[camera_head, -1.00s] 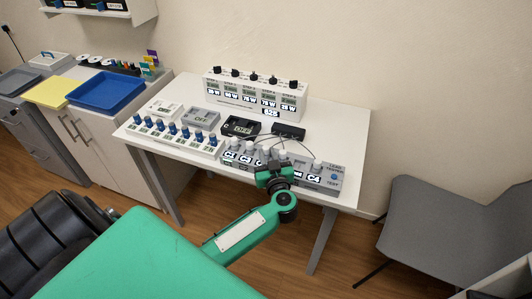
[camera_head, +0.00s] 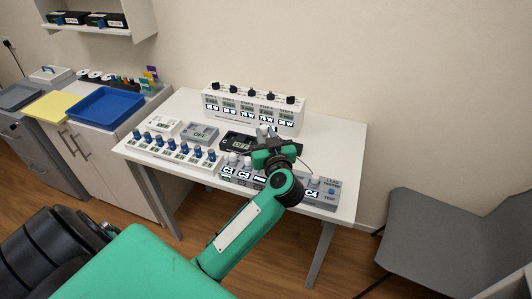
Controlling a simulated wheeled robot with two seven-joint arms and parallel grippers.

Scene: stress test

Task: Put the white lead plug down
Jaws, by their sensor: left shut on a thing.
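My left gripper (camera_head: 272,147) is over the white table (camera_head: 345,135), just behind and above the grey lead tester (camera_head: 325,197). It is shut on a white lead plug (camera_head: 264,130), of which only a small part shows past the fingers. Other white plugs (camera_head: 233,158) stand upright along the tester's back, behind labels such as C1 and C4. The middle of the tester and the black box behind it are partly hidden by my gripper and arm. My right gripper is not in view.
A white unit with black knobs (camera_head: 255,108) stands at the table's back. A row of blue-capped pieces (camera_head: 172,145), grey box (camera_head: 200,133) and black box (camera_head: 235,141) lie left of my gripper. Thin dark leads run near it. The table's right end is clear.

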